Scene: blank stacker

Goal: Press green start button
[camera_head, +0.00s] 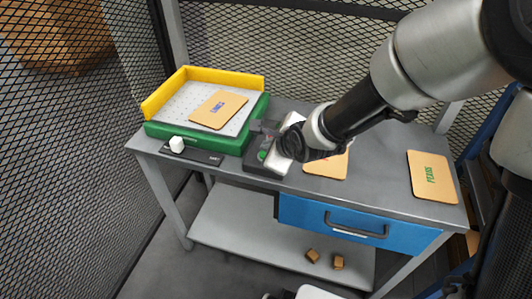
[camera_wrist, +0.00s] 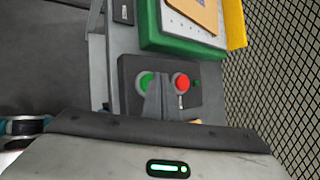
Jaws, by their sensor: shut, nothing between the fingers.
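The green start button (camera_wrist: 144,79) sits on a dark control box (camera_wrist: 128,68), with a red button (camera_wrist: 181,82) to its right in the wrist view. In the head view the green button (camera_head: 262,155) shows at the left of my gripper, on the dark box (camera_head: 259,168) at the table's front edge. My gripper (camera_wrist: 160,77) is shut and empty. Its fingertips appear between the two buttons in the wrist view and cover the right edge of the green one. Whether they touch the box or a button I cannot tell. In the head view my wrist hides much of the box.
A green stacker with a white perforated bed (camera_head: 178,100) and yellow walls (camera_head: 215,78) stands left of the box, holding a tan card (camera_head: 219,110). A white knob (camera_head: 177,144) is in front. More cards (camera_head: 432,177) lie to the right. A blue drawer (camera_head: 360,228) hangs below the table.

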